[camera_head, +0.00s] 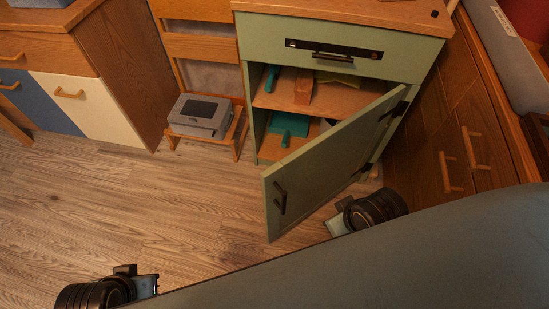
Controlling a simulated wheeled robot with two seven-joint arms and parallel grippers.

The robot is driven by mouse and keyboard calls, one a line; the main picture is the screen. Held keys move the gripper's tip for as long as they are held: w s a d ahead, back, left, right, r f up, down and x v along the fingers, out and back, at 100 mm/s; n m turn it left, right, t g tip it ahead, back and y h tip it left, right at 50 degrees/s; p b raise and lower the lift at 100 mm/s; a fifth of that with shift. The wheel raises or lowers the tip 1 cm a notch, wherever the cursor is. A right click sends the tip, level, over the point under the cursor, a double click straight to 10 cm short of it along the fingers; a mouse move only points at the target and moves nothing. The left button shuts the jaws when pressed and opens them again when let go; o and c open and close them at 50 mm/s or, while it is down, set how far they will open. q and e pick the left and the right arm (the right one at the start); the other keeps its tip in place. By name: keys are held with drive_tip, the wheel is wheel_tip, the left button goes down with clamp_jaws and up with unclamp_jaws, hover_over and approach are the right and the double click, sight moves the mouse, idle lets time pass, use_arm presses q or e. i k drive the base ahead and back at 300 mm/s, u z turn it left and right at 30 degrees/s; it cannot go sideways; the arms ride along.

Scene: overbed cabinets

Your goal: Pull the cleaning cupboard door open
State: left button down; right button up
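The green cleaning cupboard (250,100) stands at the upper middle, below a wooden top. Its green door (325,165) is swung well open, hinged on the right, and its free edge points toward me. The dark door handle (280,197) is near that free edge. Inside, teal cleaning tools (287,126) and a wooden-backed brush (303,88) are on the shelves. My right gripper (335,224) is right of the door's lower part, apart from the handle. My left gripper (150,284) is low at the left, over the floor, far from the door. Neither gripper's finger gap shows clearly.
A green drawer front (310,46) with a dark handle is above the door opening. A wooden chair (205,140) with a grey box (200,115) stands left of the cupboard. Wooden cabinets (455,140) are close on the right. The floor (150,205) at left is clear.

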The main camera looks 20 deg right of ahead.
sight(303, 181)
drive_tip(key=z, duration=1.9)
drive_tip(key=k, duration=1.15)
drive_tip(key=u, duration=0.5)
drive_tip(key=i, duration=0.8)
drive_tip(key=z, duration=0.15)
